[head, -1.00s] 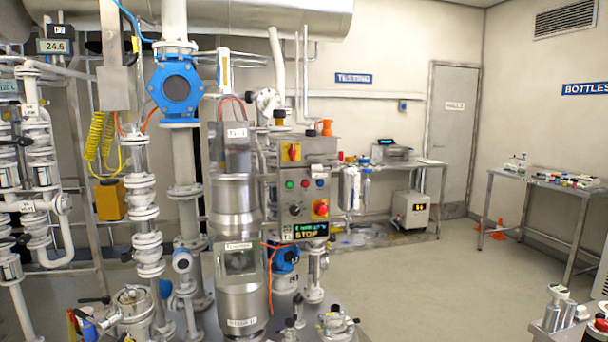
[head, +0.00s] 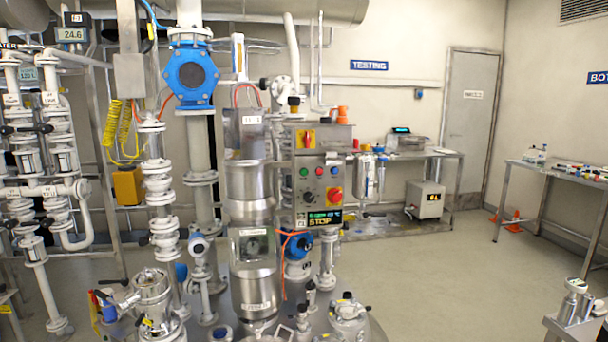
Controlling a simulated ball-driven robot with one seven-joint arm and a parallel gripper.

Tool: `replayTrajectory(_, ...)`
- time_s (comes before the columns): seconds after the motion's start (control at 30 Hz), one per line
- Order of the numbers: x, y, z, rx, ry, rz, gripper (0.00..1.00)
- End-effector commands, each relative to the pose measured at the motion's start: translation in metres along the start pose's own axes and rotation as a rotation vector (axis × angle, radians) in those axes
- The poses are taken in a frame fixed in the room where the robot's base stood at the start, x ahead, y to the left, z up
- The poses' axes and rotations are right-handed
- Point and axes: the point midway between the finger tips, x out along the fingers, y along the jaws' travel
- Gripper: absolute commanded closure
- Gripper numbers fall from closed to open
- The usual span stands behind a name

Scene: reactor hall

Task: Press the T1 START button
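A grey control box (head: 320,182) stands in mid-picture, beside the right side of the steel column. Its upper row has a green button (head: 304,172), a blue button (head: 319,171) and a red button (head: 334,171). Below are a black knob (head: 308,195) and a red mushroom button on yellow (head: 335,194). A red and yellow switch (head: 307,139) sits on the box above. The button labels are too small to read, so I cannot confirm which is T1 START.
A steel column (head: 250,200), pipes and valves fill the left and centre. An orange cable (head: 280,260) hangs left of the box. A bench (head: 440,156) stands behind it; another table (head: 548,170) is at the right. Floor (head: 440,270) is open to the right.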

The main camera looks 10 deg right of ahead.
Motion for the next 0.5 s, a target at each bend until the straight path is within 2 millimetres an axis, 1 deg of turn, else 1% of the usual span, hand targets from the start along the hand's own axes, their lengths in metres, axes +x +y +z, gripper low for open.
replayTrajectory(0.03,0.0000,0.0000,0.0000,0.000,0.000,0.000,0.76)
replayTrajectory(0.2,0.0000,0.0000,0.0000,0.000,0.000,0.000,0.92)
replayTrajectory(0.3,0.0000,0.0000,0.0000,0.000,0.000,0.000,1.00)
replayTrajectory(0.5,0.0000,0.0000,0.0000,0.000,0.000,0.000,1.00)
